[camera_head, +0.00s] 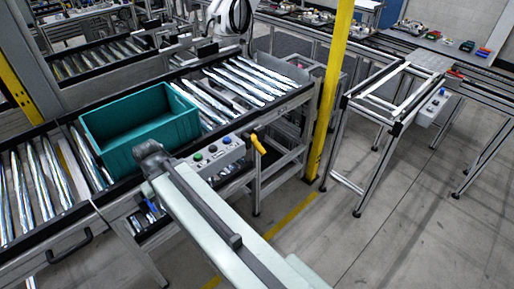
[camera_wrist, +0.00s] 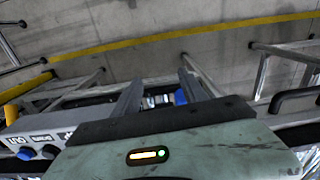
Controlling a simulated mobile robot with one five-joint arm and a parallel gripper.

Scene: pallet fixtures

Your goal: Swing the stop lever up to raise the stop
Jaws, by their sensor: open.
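The stop lever (camera_head: 258,143) has a yellow grip and sits just right of the button box on the conveyor's front side. It leans, its upper end to the left. A yellow piece at the left edge of the wrist view (camera_wrist: 11,115) looks like the same lever. My gripper (camera_wrist: 160,82) is open, with its two dark fingers apart and no lever between them. In the head view the dark end of my arm (camera_head: 150,155) is left of the lever, in front of the teal crate. I cannot make out the stop itself.
The teal crate (camera_head: 138,128) stands on the roller conveyor (camera_head: 245,82). The button box (camera_head: 212,152) lies between my arm's end and the lever. A yellow post (camera_head: 331,95) rises right of the lever. Floor (camera_head: 300,235) is open at the front right.

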